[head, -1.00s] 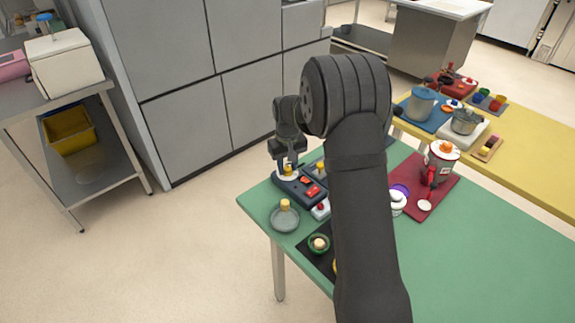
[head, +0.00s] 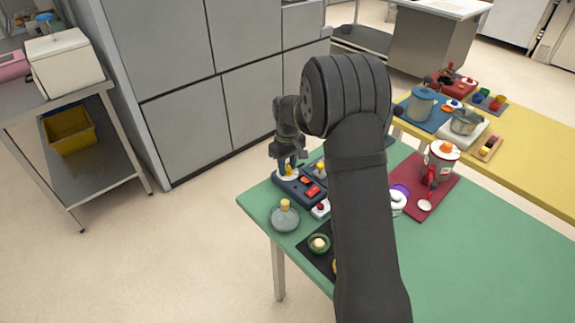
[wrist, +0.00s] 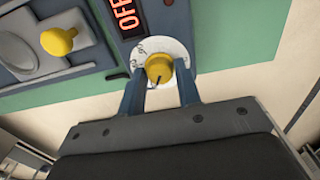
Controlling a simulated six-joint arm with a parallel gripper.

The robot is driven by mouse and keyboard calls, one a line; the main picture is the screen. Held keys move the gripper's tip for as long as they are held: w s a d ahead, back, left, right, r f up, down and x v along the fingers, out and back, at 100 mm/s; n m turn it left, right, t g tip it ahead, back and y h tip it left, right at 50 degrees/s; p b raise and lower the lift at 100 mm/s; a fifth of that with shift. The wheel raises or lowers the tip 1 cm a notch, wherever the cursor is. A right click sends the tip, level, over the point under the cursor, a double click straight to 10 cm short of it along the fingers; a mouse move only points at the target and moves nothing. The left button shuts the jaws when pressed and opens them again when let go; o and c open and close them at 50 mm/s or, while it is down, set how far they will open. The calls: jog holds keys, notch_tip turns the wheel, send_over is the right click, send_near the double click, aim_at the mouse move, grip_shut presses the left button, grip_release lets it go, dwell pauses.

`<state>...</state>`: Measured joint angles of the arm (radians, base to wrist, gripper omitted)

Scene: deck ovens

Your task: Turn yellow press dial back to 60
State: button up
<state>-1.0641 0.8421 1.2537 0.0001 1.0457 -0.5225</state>
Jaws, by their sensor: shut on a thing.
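The yellow press dial (wrist: 159,69) sits on a white round scale plate (wrist: 176,46) at the edge of a dark blue panel. The dial's dark pointer line faces down and slightly left in the wrist view; the scale figures are too small to read. My gripper (wrist: 160,84) is shut on the dial, one finger on each side. In the head view my gripper (head: 289,164) is at the panel's far left corner, and the dial (head: 289,171) shows small between the fingers.
Another yellow knob (wrist: 59,41) sits on a grey plate to the left in the wrist view. A red mat (head: 446,186) holds a blender-like jar.

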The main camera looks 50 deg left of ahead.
aim_at(288, 168)
jog(key=o, duration=1)
jog(key=shift+c, duration=0.2)
notch_tip(288, 168, up, 17)
jog(key=shift+r, duration=0.2)
notch_tip(288, 168, down, 18)
jog(key=shift+r, duration=0.25)
